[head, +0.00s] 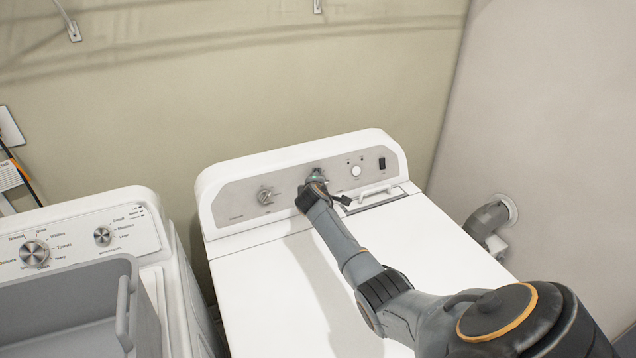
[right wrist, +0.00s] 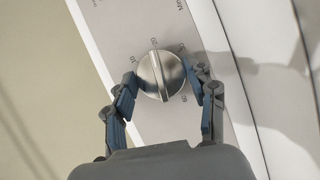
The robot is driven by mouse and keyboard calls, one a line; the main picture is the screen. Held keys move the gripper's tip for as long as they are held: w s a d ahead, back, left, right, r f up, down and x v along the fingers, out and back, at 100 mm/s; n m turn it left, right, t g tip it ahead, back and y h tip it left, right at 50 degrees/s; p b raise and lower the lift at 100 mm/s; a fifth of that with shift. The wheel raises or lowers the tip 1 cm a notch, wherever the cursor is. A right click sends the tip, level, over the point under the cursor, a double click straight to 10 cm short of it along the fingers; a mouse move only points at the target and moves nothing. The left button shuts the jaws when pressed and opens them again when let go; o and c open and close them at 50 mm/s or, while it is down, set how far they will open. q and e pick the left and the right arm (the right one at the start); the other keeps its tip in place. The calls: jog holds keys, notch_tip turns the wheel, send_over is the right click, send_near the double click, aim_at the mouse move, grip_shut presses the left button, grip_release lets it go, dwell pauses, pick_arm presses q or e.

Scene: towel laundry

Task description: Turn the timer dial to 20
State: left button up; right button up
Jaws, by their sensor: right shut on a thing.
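The timer dial (right wrist: 160,75) is a round, brushed-metal knob with a raised grip bar across its middle. It sits on the grey control panel (head: 235,208) of the white dryer. In the right wrist view the bar runs nearly upright in the picture, and small printed numbers ring the dial, too small to read surely. My right gripper (right wrist: 166,95) is shut on the dial, with one finger on each side. In the head view my right gripper (head: 315,182) reaches the panel's middle and largely hides the dial. My left gripper is not in view.
Another knob (head: 265,196) is left of my gripper on the panel. A small white button (head: 356,171) and a dark switch (head: 382,164) are to the right. The dryer top (head: 270,285) is clear.

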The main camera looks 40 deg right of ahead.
dwell(0.3)
jog(key=o, duration=1.2)
jog(key=v, duration=1.2)
jog(key=shift+f, duration=0.1)
